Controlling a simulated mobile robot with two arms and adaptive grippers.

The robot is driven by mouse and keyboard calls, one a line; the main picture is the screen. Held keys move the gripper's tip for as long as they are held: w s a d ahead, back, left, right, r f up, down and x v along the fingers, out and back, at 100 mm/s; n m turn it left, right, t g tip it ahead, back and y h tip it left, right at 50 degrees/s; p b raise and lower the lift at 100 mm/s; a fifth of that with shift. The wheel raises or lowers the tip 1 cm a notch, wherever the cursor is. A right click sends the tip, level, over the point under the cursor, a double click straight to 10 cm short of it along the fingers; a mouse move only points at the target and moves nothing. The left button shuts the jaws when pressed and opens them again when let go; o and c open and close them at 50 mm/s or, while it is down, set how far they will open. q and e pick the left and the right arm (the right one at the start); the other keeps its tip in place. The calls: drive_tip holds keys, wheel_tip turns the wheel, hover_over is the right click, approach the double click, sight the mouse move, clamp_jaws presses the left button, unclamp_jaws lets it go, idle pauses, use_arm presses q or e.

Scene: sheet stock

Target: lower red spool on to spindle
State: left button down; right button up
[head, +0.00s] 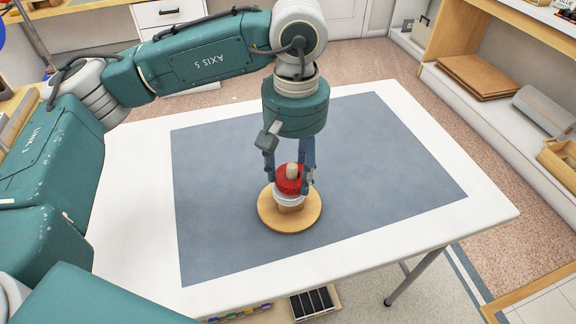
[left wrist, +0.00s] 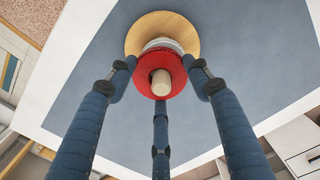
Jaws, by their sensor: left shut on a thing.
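The red spool (head: 289,186) is around the spindle (head: 292,170), whose pale wooden tip sticks up through its middle. My left gripper (head: 291,180) is above the stand with its fingers shut around the red spool's sides. In the left wrist view, three blue fingers surround the red spool (left wrist: 172,68), with the spindle tip (left wrist: 161,83) in its centre. A white ring-like spool (head: 288,200) lies just below the red one. I cannot tell whether they touch. The round wooden base (head: 270,215) stands on the mat. My right gripper is not in view.
The blue-grey mat (head: 390,160) covers most of the white table (head: 140,200) and is clear around the stand. Shelves with brown sheets (head: 478,75) and a grey roll (head: 543,108) stand at the right, apart from the table.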

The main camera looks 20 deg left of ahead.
use_arm(q)
drive_tip(key=shift+s+a+f+b, duration=0.15)
drive_tip(key=shift+f+b, duration=0.1)
drive_tip(key=shift+f, duration=0.25)
drive_tip(key=shift+a+f+b, duration=0.1)
drive_tip(key=shift+f+b, duration=0.15)
drive_tip(key=shift+f, duration=0.2)
drive_tip(key=shift+c, duration=0.8)
unclamp_jaws()
drive_tip(key=shift+d, duration=0.1)
drive_tip(key=shift+r, duration=0.1)
